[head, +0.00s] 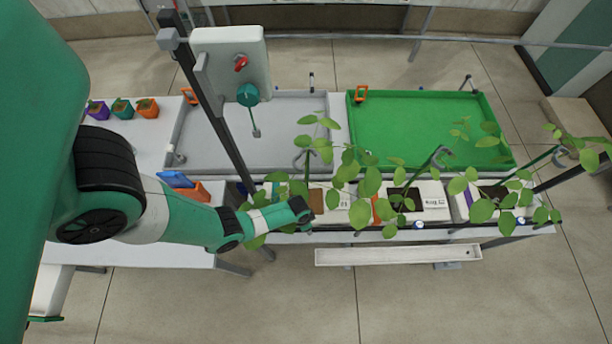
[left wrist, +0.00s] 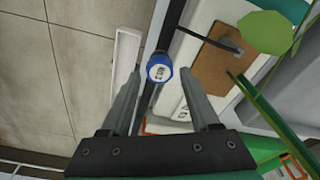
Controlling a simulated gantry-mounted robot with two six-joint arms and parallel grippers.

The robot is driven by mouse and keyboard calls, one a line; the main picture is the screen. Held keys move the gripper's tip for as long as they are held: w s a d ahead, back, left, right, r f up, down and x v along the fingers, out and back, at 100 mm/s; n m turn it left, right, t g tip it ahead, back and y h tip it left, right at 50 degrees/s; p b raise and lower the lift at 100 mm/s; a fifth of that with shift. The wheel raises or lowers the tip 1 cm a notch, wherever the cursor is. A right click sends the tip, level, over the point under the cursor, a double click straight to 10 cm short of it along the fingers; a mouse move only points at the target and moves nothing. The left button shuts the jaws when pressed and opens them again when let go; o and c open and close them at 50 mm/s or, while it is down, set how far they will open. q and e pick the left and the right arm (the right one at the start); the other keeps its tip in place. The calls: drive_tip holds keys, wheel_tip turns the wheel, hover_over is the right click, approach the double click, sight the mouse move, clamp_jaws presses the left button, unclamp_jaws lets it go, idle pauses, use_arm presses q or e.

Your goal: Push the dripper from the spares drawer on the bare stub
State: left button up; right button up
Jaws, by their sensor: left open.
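My left gripper (head: 304,214) is over the front edge of the planter row in the head view. In the left wrist view its two fingers (left wrist: 160,76) are spread apart. A blue dripper with a white, marked face (left wrist: 160,67) shows between the fingertips, beside a black pipe (left wrist: 172,28); I cannot tell whether the fingers touch it. In the head view two more blue-and-white drippers show along the front pipe, one at the middle planter (head: 418,224) and one at the right planter (head: 520,221). I cannot make out a bare stub or the spares drawer. My right gripper is not in view.
Leafy plants (head: 370,182) rise close to my left gripper. A dark post (head: 215,100) carries a white box (head: 232,62) with a red knob. A grey tray (head: 290,100) and a green tray (head: 425,95) lie behind. A long white trough (head: 398,255) hangs in front.

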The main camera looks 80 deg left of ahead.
use_arm(q)
drive_tip(key=shift+r+p, duration=0.55)
drive_tip(key=shift+r, duration=0.25)
drive_tip(key=shift+o, duration=0.3)
drive_tip(key=o, duration=0.5)
drive_tip(key=shift+d, duration=0.1)
